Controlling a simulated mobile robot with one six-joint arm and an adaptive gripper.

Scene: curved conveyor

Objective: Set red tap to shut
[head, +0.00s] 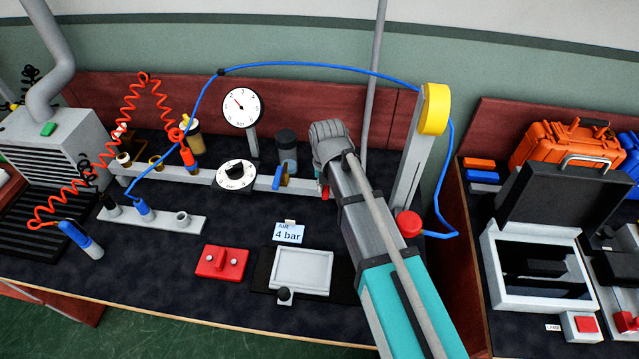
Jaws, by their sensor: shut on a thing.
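The red tap (325,191) is at the right end of the grey pipe rail. Only a small red piece of it shows, just under the fingertips. My gripper (322,177) comes in from the lower right and is shut on the red tap. The gripper and arm hide most of the tap, so I cannot tell which way its handle is turned.
A blue-handled tap (283,176) sits just left on the same rail (200,178). A grey post with a yellow head (434,108) and a red button (408,223) stand right of my arm.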

